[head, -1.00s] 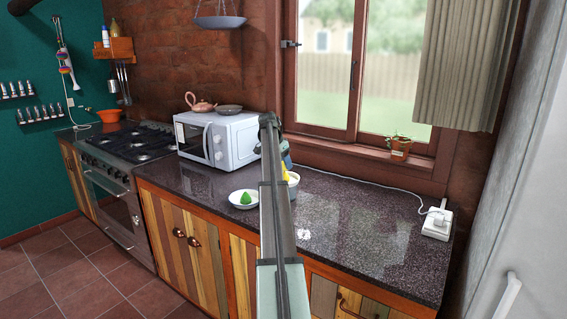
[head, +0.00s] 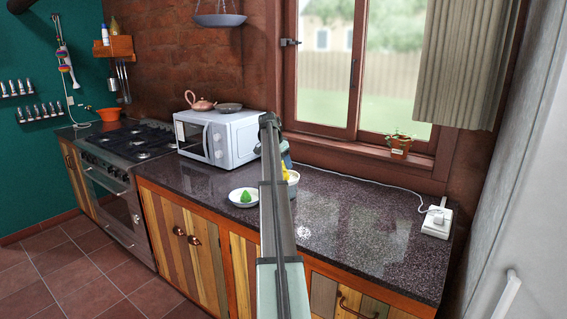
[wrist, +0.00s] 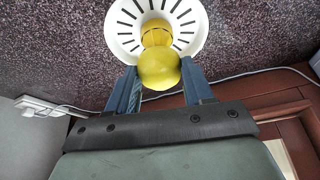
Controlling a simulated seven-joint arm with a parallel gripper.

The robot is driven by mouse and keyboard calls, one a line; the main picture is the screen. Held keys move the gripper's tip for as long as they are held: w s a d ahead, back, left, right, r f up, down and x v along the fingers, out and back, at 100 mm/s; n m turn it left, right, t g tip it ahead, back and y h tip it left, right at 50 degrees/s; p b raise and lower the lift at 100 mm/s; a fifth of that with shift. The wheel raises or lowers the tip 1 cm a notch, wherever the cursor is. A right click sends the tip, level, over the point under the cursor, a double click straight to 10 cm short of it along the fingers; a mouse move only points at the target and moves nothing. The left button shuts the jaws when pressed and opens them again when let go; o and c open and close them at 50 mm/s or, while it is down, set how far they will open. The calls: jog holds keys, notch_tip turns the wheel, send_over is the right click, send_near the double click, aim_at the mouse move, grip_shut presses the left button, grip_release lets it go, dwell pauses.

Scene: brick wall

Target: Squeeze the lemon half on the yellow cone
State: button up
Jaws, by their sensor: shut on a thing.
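The white slotted juicer dish (wrist: 115,32) with the yellow cone (wrist: 156,33) at its middle stands on the dark counter. It also shows in the head view (head: 293,187), half hidden behind my arm. My gripper (wrist: 160,72) is shut on the yellow lemon half (wrist: 159,70), one blue-grey finger on each side. In the wrist view the lemon half overlaps the near side of the cone. Whether it touches the cone cannot be told. In the head view my arm hides most of the gripper and the lemon half.
A white bowl (head: 234,198) with a green piece (head: 246,197) in it stands just left of the juicer. A white microwave (head: 238,137) is behind it at the left. A white cable runs along the wall to a power strip (head: 437,222). The counter right of the juicer is clear.

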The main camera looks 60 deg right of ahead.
jog(key=shift+f, duration=0.4)
dwell(2.0)
jog(key=m+g, duration=0.1)
jog(key=m, duration=0.2)
jog(key=shift+f+n+t, duration=0.15)
jog(key=shift+n+t, duration=0.25)
jog(key=shift+n, duration=1.1)
jog(key=shift+n+t, duration=0.8)
jog(key=shift+n, duration=0.9)
jog(key=shift+w, duration=0.1)
